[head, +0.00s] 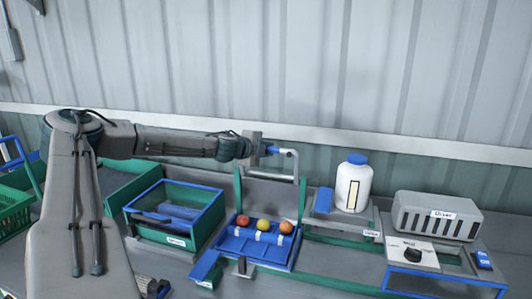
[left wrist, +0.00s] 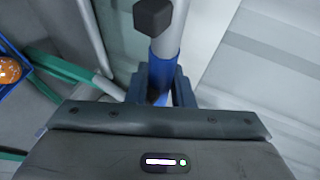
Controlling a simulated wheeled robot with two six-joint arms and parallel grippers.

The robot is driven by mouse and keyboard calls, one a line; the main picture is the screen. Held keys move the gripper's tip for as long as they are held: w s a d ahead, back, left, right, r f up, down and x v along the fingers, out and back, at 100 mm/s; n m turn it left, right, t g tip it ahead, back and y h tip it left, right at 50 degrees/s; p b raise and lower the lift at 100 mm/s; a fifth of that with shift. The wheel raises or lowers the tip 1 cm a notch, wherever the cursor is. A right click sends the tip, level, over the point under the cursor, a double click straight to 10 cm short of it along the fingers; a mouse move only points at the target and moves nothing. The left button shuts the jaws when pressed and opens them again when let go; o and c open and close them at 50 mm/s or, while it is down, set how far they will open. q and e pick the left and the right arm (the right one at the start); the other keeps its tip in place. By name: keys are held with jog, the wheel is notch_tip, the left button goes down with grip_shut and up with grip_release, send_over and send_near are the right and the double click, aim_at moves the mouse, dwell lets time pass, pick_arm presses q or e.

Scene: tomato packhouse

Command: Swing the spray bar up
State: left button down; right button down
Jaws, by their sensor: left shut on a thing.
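The spray bar (head: 295,164) is a bent grey tube with a blue grip, raised above the wash tray in front of the wall. My left gripper (head: 264,150) is shut on the blue grip at its upper left end. In the left wrist view the fingers (left wrist: 163,88) lie on both sides of the blue grip (left wrist: 168,58), and the grey tube runs on upward past a dark knob (left wrist: 153,17). The fingertips are partly hidden in the head view. My right gripper is not in view.
Below stands a blue tray (head: 230,244) with three tomatoes (head: 263,225). Left of it is a green and blue bin (head: 160,236). To the right are a white bottle with a blue cap (head: 354,185) and a grey box labelled Dryer (head: 437,214). The corrugated wall (head: 300,60) is close behind.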

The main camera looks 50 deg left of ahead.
pick_arm(q)
jog(key=shift+a+r, duration=0.1)
jog(key=shift+r, duration=0.15)
jog(key=c, duration=1.4)
grip_release()
jog(key=shift+w, duration=0.1)
jog(key=shift+o, duration=0.6)
jog(key=shift+f, duration=0.15)
